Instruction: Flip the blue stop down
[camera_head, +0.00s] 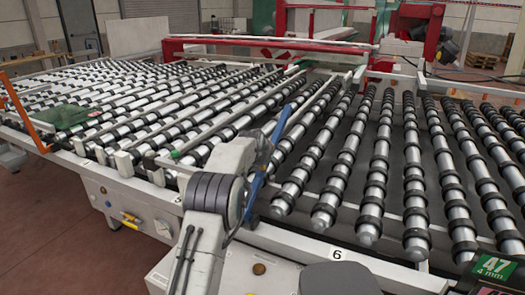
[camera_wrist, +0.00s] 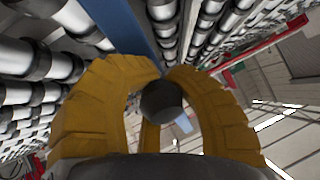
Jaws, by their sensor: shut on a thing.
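The blue stop (camera_head: 281,125) is a narrow blue bar at the near edge of the roller table. It stands raised and leans to the right in the head view. Its lower part shows beside my arm, and its middle is partly covered. In the wrist view the blue stop (camera_wrist: 134,32) runs down to the yellow fingertips of my gripper (camera_wrist: 163,72). The fingertips are closed in on it. A dark round piece (camera_wrist: 162,101) sits between the fingers. The fingers cannot be made out in the head view.
The roller conveyor (camera_head: 372,205) with black rings fills the table. A green item (camera_head: 62,116) lies at the left, near an orange frame (camera_head: 22,113). A red machine (camera_head: 415,30) stands at the back. A green "47" sign (camera_head: 494,267) is at the lower right.

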